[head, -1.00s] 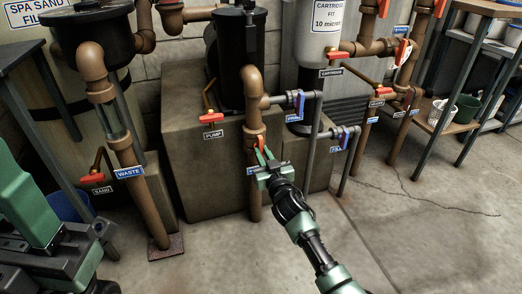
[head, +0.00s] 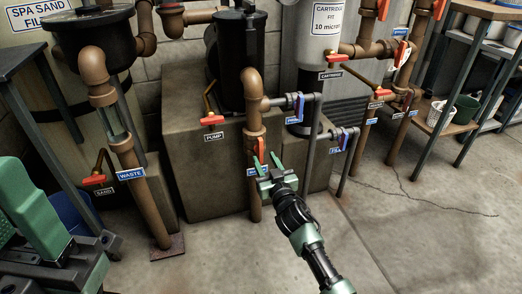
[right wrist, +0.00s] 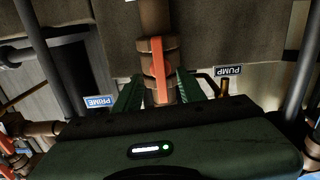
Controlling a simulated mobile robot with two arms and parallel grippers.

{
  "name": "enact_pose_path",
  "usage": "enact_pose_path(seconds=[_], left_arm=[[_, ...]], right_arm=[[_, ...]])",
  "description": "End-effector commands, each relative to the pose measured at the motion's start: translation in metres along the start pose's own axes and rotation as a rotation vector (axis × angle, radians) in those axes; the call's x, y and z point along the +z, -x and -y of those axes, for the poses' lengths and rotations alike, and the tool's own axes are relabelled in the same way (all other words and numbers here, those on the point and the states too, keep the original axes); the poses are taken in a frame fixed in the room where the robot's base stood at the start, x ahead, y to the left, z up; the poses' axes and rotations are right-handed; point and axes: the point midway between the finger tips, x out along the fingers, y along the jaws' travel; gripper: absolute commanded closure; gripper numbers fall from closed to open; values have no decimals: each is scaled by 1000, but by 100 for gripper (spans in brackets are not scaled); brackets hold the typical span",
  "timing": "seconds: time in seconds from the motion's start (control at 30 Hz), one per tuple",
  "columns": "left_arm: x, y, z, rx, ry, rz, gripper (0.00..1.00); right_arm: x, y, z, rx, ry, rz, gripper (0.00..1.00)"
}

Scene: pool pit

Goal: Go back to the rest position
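My right gripper (head: 267,161) is open and empty in the head view, its two green fingertips pointing up at the brown vertical pipe. A red valve handle (head: 261,150) on that pipe shows just above and between the fingertips. In the right wrist view the red handle (right wrist: 158,70) stands upright along the pipe, between the two spread green fingers (right wrist: 160,92); the fingers look clear of it. My left arm shows only as green and dark parts at the lower left of the head view; I cannot make out its gripper fingers.
A concrete block (head: 205,175) stands behind the pipe. A pipe with a WASTE label (head: 130,174) rises at left, near a blue bucket (head: 72,213). Blue-handled valves (head: 299,107) and a shelf (head: 455,126) are at right. The floor (head: 400,240) at lower right is clear.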

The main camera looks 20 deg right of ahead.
Motion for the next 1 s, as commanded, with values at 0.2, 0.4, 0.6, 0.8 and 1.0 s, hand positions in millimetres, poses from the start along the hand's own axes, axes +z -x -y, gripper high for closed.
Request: enact_pose_path(seconds=[0.2, 0.4, 0.6, 0.8, 1.0], left_arm=[[-1, 3, 1, -16, 6, 41, 60], [-2, 8, 1, -22, 8, 53, 60], [-2, 8, 1, -22, 9, 52, 60], [-2, 8, 0, -22, 9, 52, 60], [-2, 8, 0, -22, 9, 52, 60]], right_arm=[[-2, 31, 0, 0, -3, 2, 60], [-1, 42, 0, -1, -1, -1, 60], [0, 42, 0, -1, -1, -1, 60], [0, 41, 0, -1, -1, -1, 60], [-15, 46, 8, -26, -2, -42, 60]])
